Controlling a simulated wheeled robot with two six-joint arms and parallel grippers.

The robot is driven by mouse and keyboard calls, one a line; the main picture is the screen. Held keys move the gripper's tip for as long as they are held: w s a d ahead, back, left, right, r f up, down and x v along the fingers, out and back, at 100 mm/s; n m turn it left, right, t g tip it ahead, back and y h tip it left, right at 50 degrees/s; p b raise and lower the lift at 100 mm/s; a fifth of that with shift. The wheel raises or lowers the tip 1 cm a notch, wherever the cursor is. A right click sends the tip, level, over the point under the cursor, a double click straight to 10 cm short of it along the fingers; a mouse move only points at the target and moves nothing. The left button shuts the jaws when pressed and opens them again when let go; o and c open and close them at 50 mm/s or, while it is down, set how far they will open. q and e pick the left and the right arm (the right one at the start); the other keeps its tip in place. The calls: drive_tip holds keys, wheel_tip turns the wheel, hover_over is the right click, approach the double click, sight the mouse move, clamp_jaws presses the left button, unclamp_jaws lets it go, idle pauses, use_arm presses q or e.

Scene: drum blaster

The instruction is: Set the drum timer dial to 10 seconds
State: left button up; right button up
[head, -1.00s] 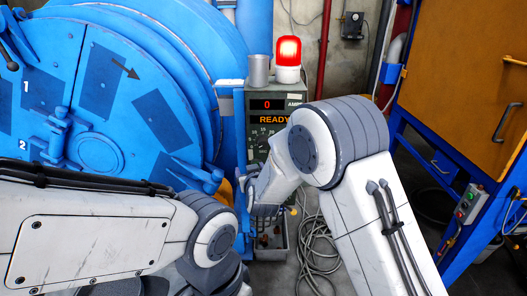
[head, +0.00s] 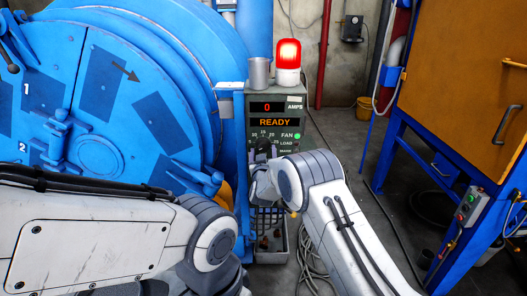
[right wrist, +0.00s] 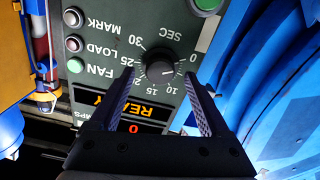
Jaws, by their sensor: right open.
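The timer dial (right wrist: 160,68) is a round black knob on the grey-green control panel (head: 285,97), with a number scale around it. The right wrist view shows it upside down; I cannot read its pointer setting surely. My right gripper (right wrist: 158,74) is open, with one finger on each side of the dial and a gap around the knob. In the head view, my right gripper (head: 264,152) is at the panel and partly covers the dial and scale. The amber display (head: 275,122) reads READY. My left arm shows at lower left, but its gripper is not visible.
A big blue drum (head: 105,110) stands left of the panel. A lit red beacon (head: 288,55) and a metal cup (head: 259,72) sit on top. FAN, LOAD and MARK buttons are beside the scale. A blue-framed orange cabinet (head: 470,90) stands at right.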

drive_tip(key=shift+w, duration=0.7)
clamp_jaws()
drive_tip(key=shift+f+m+b, duration=0.15)
drive_tip(key=shift+m+b, duration=0.75)
drive_tip(key=shift+b, duration=0.1)
drive_tip(key=m+b, duration=1)
drive_tip(key=shift+m, duration=0.3)
drive_tip(key=shift+m+b, duration=1.55)
drive_tip(key=shift+m, duration=0.15)
